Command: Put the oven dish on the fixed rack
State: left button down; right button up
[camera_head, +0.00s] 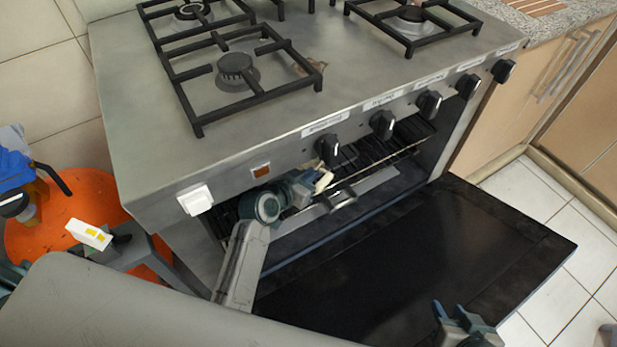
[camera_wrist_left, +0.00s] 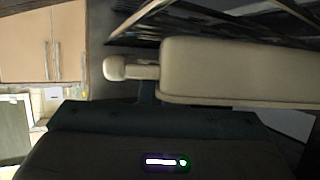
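A cream, rounded piece (camera_head: 323,181), which looks like part of the oven dish, shows at the oven opening. In the left wrist view a large cream body with rounded edges (camera_wrist_left: 240,72) and a knob-like end fills the upper right. My left gripper (camera_head: 305,190) reaches in under the knobs and is right at the cream piece. Its fingers are mostly hidden, so its grip is unclear. The fixed rack seems to be the dark wire rack (camera_head: 385,150) inside the oven, partly hidden by the control panel.
The oven door (camera_head: 410,255) is folded down in front of the oven. A metal bar with a small handle (camera_head: 342,198) crosses the opening. The control panel with several black knobs (camera_head: 382,124) overhangs it. An orange round object (camera_head: 85,225) is at the left.

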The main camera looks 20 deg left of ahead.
pick_arm(q)
jog(key=shift+f, duration=0.4)
jog(key=c, duration=1.6)
grip_release()
jog(key=shift+c, duration=0.2)
jog(key=shift+p+v, duration=0.5)
jog(key=shift+v, duration=3.3)
